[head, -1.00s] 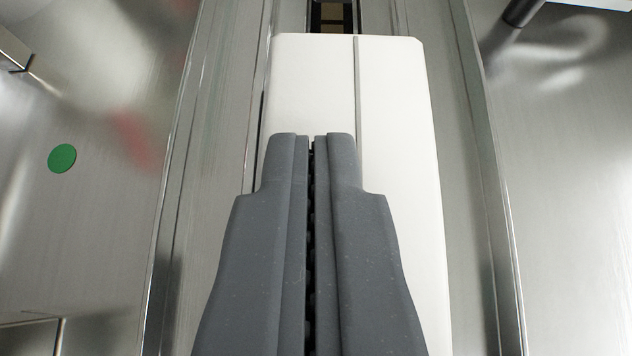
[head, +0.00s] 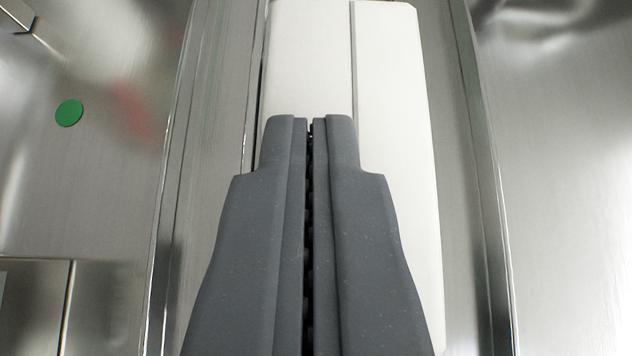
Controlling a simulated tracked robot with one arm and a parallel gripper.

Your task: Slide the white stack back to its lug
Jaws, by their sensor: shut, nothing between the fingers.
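The white stack (head: 393,110) lies lengthwise in the metal channel, and a thin groove runs along its top. Its far edge is near the top of the picture. My gripper (head: 310,122) is shut and empty, with its dark grey fingers in front of the stack and hiding much of its near left part. Whether the fingertips touch the stack or hover over it, I cannot tell. The lug does not show in this view.
The channel has raised metal rails on the left (head: 178,150) and right (head: 480,150). A green round spot (head: 69,113) marks the steel panel at left. A metal box edge (head: 35,300) shows at lower left. The steel surface at right is clear.

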